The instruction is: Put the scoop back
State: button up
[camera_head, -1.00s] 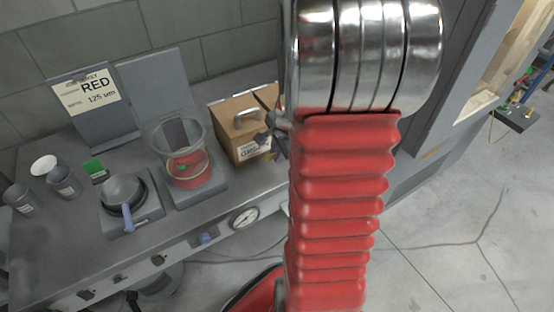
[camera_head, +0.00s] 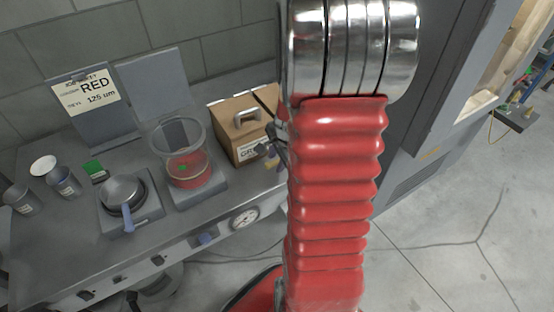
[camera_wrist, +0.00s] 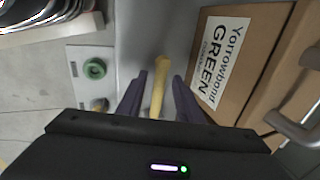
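In the wrist view a yellow handle (camera_wrist: 158,85), which looks like the scoop's, lies between the two dark fingers of my gripper (camera_wrist: 161,82). A gap shows on each side of it, so my gripper looks open. The handle's lower end is hidden behind the gripper body, and no scoop bowl is visible. In the head view my gripper (camera_head: 272,150) is partly hidden by my arm, at the front right of the cardboard box (camera_head: 239,145). The box, labelled GREEN, also shows beside the right finger in the wrist view (camera_wrist: 238,100).
A glass vessel with red contents (camera_head: 188,168) and a blue-handled pan (camera_head: 121,191) stand on the grey bench (camera_head: 75,236). Cups (camera_head: 63,181) are at left, and a RED sign (camera_head: 88,95) is behind. A green button (camera_wrist: 95,69) is left of my fingers.

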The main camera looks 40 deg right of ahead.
jog(key=shift+r, duration=0.15)
jog(key=v, duration=1.1)
jog(key=shift+s+r, duration=0.2)
jog(key=shift+r, duration=0.15)
dwell(0.5)
jog(key=s+a+r+n, duration=0.2)
jog(key=a+r+n, duration=0.2)
jog(key=a+n, duration=0.3)
jog(key=s+a+r+n+t, duration=0.1)
jog(key=s+a+r+n, duration=0.1)
jog(key=a+n, duration=0.5)
jog(key=s+a+r+n+t+y, duration=0.1)
jog(key=a+r+n, duration=0.4)
jog(key=a, duration=0.8)
jog(key=shift+s+r+n, duration=0.35)
jog(key=shift+s+n, duration=0.4)
jog(key=shift+n, duration=0.15)
